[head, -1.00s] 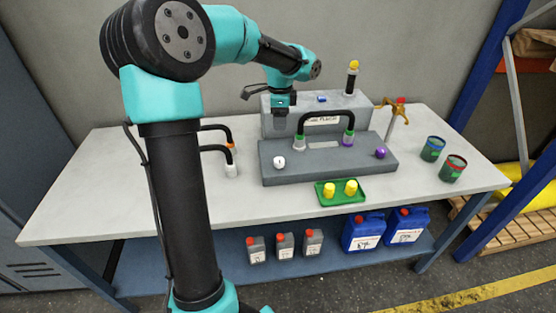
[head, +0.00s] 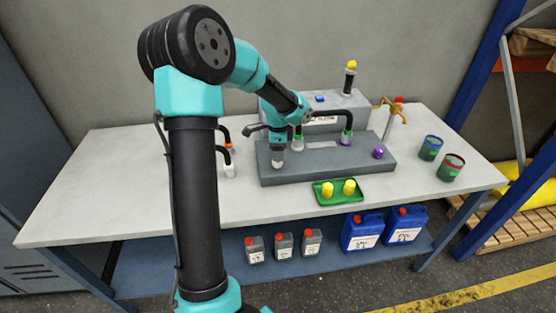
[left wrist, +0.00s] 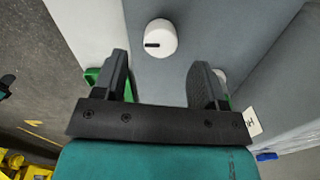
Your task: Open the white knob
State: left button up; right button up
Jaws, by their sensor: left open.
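The white knob (left wrist: 160,38) shows in the left wrist view as a round white cap with a dark mark at its left side, on a grey surface. My left gripper (left wrist: 163,75) is open. In that view the knob sits ahead of the two fingers, roughly centred between them and apart from both. In the head view my left gripper (head: 278,158) hangs over the left front of the grey machine base (head: 330,171) and hides the knob.
A purple knob (head: 379,152) sits at the base's right. A green tray (head: 340,196) with yellow caps lies in front. Two cans (head: 431,148) stand at the right.

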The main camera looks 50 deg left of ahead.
pick_arm(q)
jog(key=shift+f, duration=2.4)
jog(key=c, duration=0.9)
